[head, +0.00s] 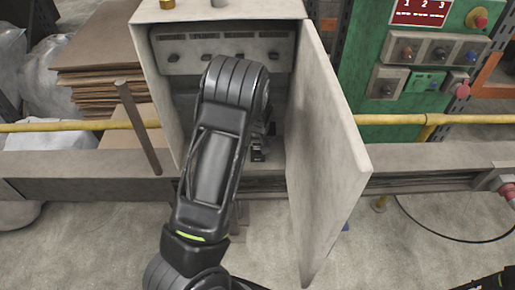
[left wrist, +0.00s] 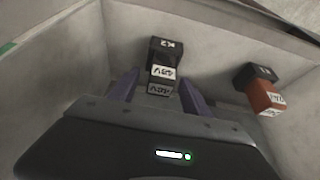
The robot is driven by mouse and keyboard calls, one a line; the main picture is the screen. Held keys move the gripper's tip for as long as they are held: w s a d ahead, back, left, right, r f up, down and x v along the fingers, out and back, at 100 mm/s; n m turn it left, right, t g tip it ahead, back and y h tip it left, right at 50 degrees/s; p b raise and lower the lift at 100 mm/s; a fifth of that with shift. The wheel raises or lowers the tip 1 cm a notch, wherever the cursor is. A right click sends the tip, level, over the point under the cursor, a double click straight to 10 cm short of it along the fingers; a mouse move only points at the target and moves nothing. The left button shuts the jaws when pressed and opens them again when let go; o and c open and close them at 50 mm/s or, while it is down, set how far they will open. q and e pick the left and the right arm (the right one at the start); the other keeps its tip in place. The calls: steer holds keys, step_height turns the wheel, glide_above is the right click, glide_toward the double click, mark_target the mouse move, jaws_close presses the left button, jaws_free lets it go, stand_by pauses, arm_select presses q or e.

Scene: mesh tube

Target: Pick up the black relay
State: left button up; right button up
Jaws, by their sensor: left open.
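The black relay (left wrist: 164,58) shows in the left wrist view inside the grey cabinet, with white labels on its faces. My left gripper (left wrist: 160,85) is open, its two purple fingers standing on either side of the near part of the relay. I cannot tell whether the fingers touch it. In the head view my left gripper (head: 262,140) is inside the cabinet, mostly hidden behind my own arm. The relay cannot be made out clearly there.
An orange relay with a black end (left wrist: 265,97) lies to the right of the black one. The grey cabinet (head: 170,95) has its door (head: 325,150) swung open on the right. A green control panel (head: 430,60) and a yellow pipe (head: 395,120) are further right.

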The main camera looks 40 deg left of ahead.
arm_select(q)
steer(key=shift+c, duration=0.3)
jaws_close()
stand_by(0.4)
